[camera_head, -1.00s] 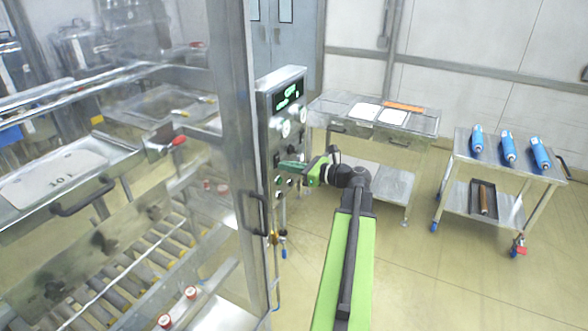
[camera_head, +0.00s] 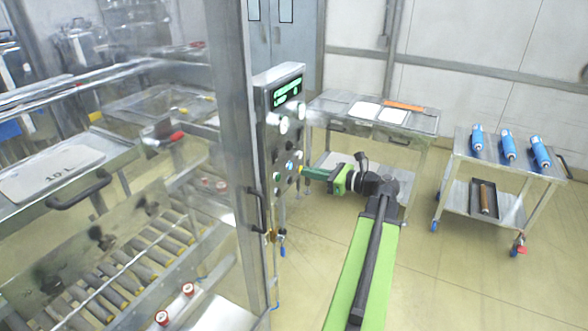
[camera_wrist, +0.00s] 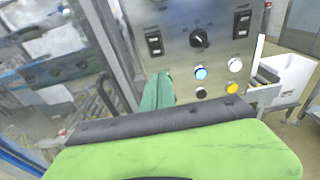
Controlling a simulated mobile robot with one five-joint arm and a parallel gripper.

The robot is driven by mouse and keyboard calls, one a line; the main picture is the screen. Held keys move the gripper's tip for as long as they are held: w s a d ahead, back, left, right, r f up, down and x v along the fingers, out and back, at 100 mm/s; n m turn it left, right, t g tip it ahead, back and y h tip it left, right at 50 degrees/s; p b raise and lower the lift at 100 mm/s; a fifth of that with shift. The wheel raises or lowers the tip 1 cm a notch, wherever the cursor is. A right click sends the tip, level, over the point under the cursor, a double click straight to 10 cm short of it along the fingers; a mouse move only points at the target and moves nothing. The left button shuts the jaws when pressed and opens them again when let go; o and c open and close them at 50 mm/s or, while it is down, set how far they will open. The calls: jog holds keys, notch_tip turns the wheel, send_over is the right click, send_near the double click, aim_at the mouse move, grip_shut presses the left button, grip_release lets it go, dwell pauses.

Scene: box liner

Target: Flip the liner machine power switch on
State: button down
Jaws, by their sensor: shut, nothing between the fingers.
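The liner machine's control panel (camera_head: 266,150) stands upright at the machine's right end, with a lit green display (camera_head: 287,92) at its top. In the wrist view the panel (camera_wrist: 185,18) carries a black rotary knob (camera_wrist: 199,38), two black rocker switches, one at left (camera_wrist: 154,43) and one at right (camera_wrist: 242,24), a lit blue button (camera_wrist: 200,72), and white, black and yellow buttons. I cannot tell which control is the power switch. My gripper (camera_head: 303,171) is shut and empty, pointing at the lower panel; in the wrist view its green fingers (camera_wrist: 158,78) lie below the left rocker, apparently apart from the panel.
The machine's clear guard door with a black handle (camera_head: 257,208) stands left of the panel. A steel table (camera_head: 335,108) is behind my arm. A cart (camera_head: 500,168) with several blue cylinders stands at right. The floor between is clear.

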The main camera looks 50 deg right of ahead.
jog(key=v, duration=0.2)
jog(key=f+v, duration=0.1)
jog(key=v, duration=0.2)
dwell(0.4)
